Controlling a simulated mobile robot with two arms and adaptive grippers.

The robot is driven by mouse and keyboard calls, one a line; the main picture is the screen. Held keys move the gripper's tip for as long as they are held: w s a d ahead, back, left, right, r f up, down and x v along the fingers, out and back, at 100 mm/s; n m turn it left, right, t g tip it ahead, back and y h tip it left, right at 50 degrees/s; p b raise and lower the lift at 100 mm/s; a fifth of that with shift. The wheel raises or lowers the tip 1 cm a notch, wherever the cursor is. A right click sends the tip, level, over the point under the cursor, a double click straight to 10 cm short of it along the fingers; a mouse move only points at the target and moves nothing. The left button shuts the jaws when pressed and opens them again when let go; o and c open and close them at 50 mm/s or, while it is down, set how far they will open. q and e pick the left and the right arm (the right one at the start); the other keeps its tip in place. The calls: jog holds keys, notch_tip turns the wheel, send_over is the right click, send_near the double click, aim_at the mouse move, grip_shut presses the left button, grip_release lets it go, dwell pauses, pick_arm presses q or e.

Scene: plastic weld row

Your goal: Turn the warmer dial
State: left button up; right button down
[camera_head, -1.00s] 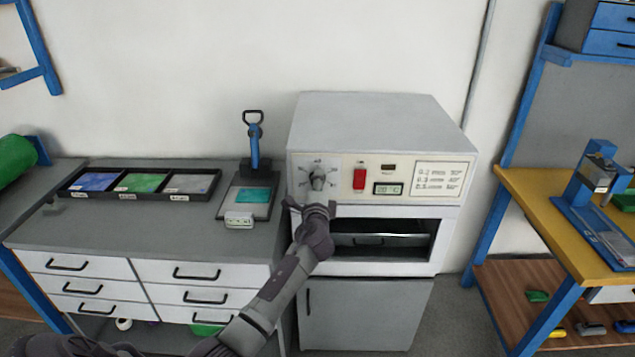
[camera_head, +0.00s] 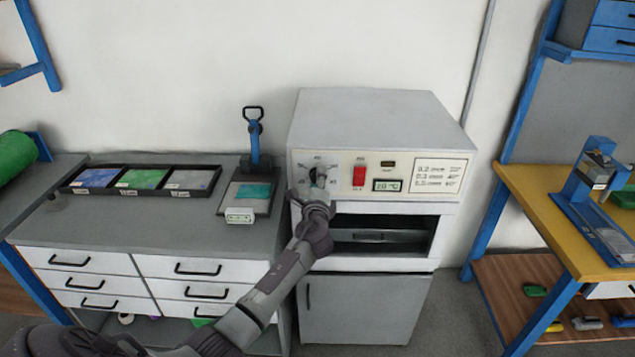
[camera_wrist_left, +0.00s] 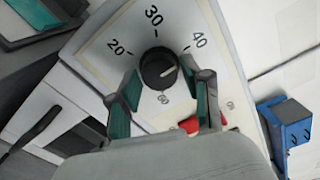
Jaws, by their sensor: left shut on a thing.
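The warmer (camera_head: 375,120) is a white box-shaped unit with a control panel. Its dial (camera_head: 313,176) is at the panel's left, partly hidden by my left gripper (camera_head: 316,188). In the left wrist view the dial (camera_wrist_left: 157,68) is a dark round knob with a pale pointer line, with marks 20, 30 and 40 around it. My left gripper (camera_wrist_left: 163,84) has a finger on each side of the knob and is shut on it. The pointer line slants toward the 40 side. My right gripper is not in view.
Beside the dial are a red switch (camera_head: 359,175) and a small display (camera_head: 387,185). Below is the warmer's open slot (camera_head: 380,236). A black tray (camera_head: 154,166) of coloured sheets and a blue-handled press (camera_head: 254,150) stand on the left counter. A yellow workbench (camera_head: 540,210) is at the right.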

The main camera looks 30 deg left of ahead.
pick_arm(q)
jog(key=o, duration=1.2)
jog(key=shift+c, duration=0.2)
jog(key=v, duration=1.2)
